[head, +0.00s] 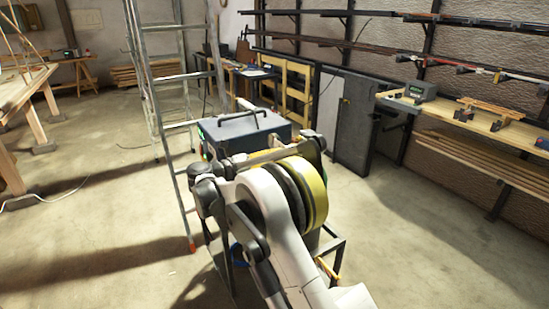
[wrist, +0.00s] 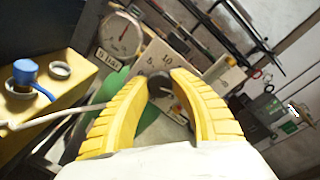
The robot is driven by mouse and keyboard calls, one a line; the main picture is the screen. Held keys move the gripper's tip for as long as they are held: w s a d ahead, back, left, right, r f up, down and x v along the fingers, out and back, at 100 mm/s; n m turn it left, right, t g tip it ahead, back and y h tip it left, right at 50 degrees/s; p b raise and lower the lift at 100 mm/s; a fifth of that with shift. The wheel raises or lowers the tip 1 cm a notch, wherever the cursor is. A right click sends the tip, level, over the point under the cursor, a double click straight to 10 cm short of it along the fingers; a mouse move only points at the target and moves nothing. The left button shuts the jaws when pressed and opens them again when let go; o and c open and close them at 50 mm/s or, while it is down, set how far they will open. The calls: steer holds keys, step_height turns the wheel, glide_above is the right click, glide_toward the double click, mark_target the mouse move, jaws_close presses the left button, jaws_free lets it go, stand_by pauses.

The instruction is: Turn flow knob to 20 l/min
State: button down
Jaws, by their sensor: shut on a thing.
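In the wrist view the flow knob (wrist: 158,84) is a small dark round knob on a light scale plate (wrist: 150,59) with the numbers 10 and 5 showing. My gripper (wrist: 161,80) has its two yellow ribbed fingers shut on the knob, one on each side. The fingers cover part of the scale, and I cannot tell which value the knob points to. In the head view the dark grey box with a carrying handle (head: 246,131) stands beyond my arm. My arm hides the gripper and the knob there.
In the wrist view a round gauge (wrist: 122,35) and a "5 bar" label (wrist: 108,59) are beside the scale. In the head view a ladder (head: 160,100) stands left of the box.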

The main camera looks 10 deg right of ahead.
steer(key=c, duration=1.1)
jaws_free()
steer(key=shift+o, duration=0.2)
steer(key=v, duration=1.2)
